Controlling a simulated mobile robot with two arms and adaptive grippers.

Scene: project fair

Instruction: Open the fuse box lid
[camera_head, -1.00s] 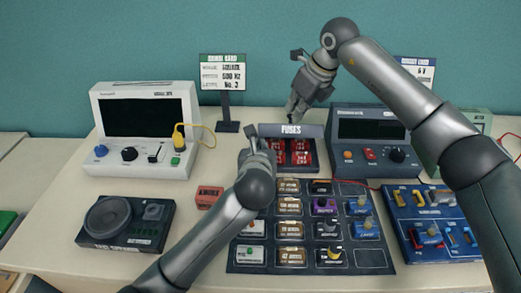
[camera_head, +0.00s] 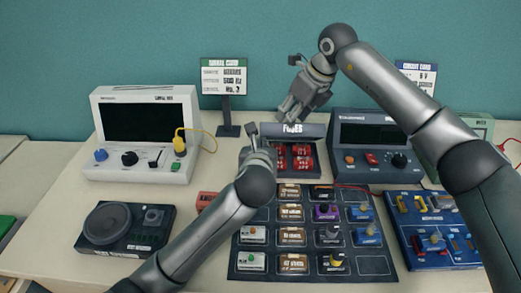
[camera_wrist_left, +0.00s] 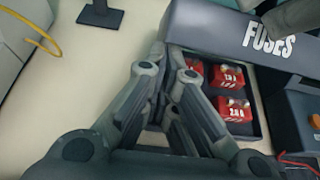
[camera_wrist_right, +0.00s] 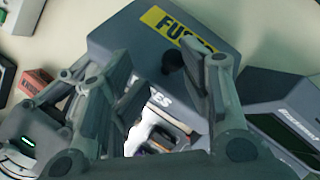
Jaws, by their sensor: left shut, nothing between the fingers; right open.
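The fuse box (camera_head: 318,171) stands at the back middle of the table, with red fuses (camera_head: 303,160) showing inside. Its grey lid (camera_head: 316,131), marked FUSES, is raised above the fuses; how far it tilts back is hard to tell. The lid (camera_wrist_left: 222,35) also shows in the left wrist view. In the right wrist view, the lid (camera_wrist_right: 120,40) carries a yellow label. My left gripper (camera_head: 254,133) is shut and empty at the box's left front. My right gripper (camera_head: 288,112) is open at the lid's upper edge, partly covering its lettering; contact is unclear.
A white device with a dark screen (camera_head: 143,121) stands left, and a dark console (camera_head: 372,132) stands close right of the box. A dark tray of parts (camera_head: 312,265) lies in front. A sign stand (camera_head: 228,130) is behind left. Bare table lies between the white device and box.

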